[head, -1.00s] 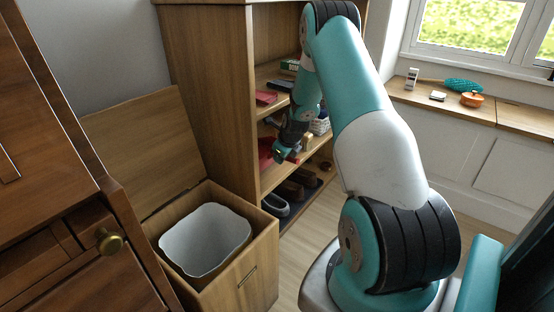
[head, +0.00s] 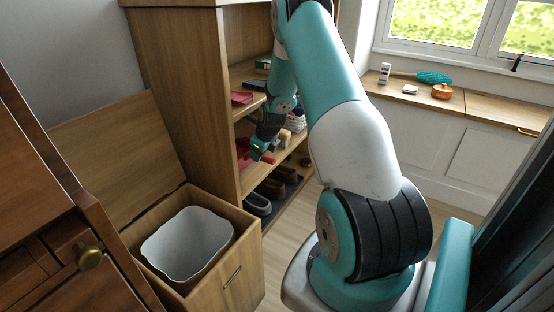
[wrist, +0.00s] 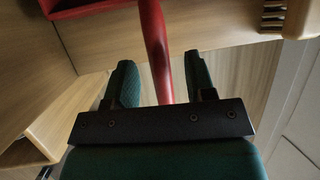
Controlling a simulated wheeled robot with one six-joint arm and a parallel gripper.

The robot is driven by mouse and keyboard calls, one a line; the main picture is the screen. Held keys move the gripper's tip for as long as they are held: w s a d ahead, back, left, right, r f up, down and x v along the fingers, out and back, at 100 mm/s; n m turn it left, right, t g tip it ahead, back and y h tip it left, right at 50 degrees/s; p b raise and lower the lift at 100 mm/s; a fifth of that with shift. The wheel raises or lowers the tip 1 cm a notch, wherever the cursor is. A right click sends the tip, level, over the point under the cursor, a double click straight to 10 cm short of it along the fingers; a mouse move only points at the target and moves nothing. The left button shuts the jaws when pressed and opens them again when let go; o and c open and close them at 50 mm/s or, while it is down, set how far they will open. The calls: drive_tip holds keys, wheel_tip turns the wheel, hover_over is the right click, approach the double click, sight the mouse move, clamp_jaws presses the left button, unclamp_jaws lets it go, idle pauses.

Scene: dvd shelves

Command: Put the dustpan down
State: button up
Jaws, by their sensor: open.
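The red dustpan (head: 243,152) lies on a middle shelf of the wooden shelf unit, partly hidden by my gripper in the head view. In the wrist view its red handle (wrist: 153,35) runs down between my two fingers, and a corner of its pan (wrist: 88,6) shows at the top left. My gripper (wrist: 158,64) is open, with one dark green finger on each side of the handle and a visible gap on both sides. In the head view my gripper (head: 258,149) is at the front of that shelf.
A wooden brush (wrist: 296,18) lies right of the handle in the wrist view. Shoes (head: 258,203) stand on the shelf below. The shelf unit's side panel (head: 190,100) is close left of my gripper. An open wooden bin (head: 245,265) with a white liner stands in front. Floor is clear at right.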

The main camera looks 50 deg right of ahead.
drive_tip(key=v, duration=0.3)
drive_tip(key=shift+s+f+p, duration=0.1)
drive_tip(key=shift+p, duration=0.3)
drive_tip(key=s+a+p, duration=0.2)
drive_tip(key=s+a, duration=0.1)
drive_tip(key=s, duration=0.8)
drive_tip(key=shift+a+f, duration=0.2)
drive_tip(key=shift+f, duration=0.25)
